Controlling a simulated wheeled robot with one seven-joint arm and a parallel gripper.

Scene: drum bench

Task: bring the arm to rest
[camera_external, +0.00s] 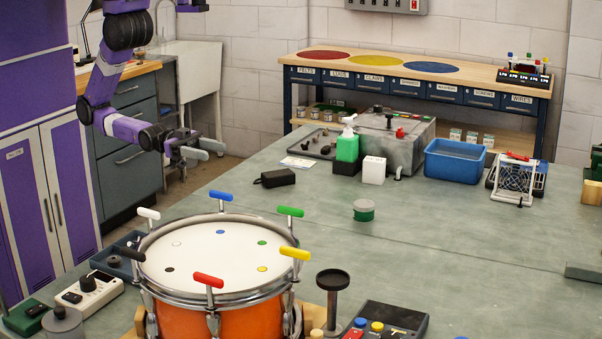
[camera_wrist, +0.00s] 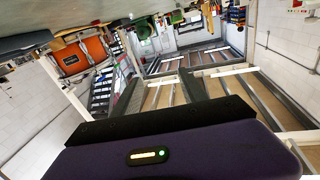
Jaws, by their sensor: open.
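My arm (camera_external: 102,88) hangs in from the top left of the external view, purple and black, bent at its elbow. My gripper (camera_external: 203,148) is at its end, pointing right, with its grey fingers apart and nothing between them. It is in the air beyond the far left edge of the green bench, clear of the drum (camera_external: 215,258). The wrist view is steeply tilted; it shows the purple wrist housing (camera_wrist: 180,152) across the bottom and the orange drum (camera_wrist: 85,53) at the upper left.
Colored key handles stand around the drum's rim. Purple cabinets (camera_external: 45,205) and a drawer unit (camera_external: 128,150) stand near my arm. The bench middle is mostly clear.

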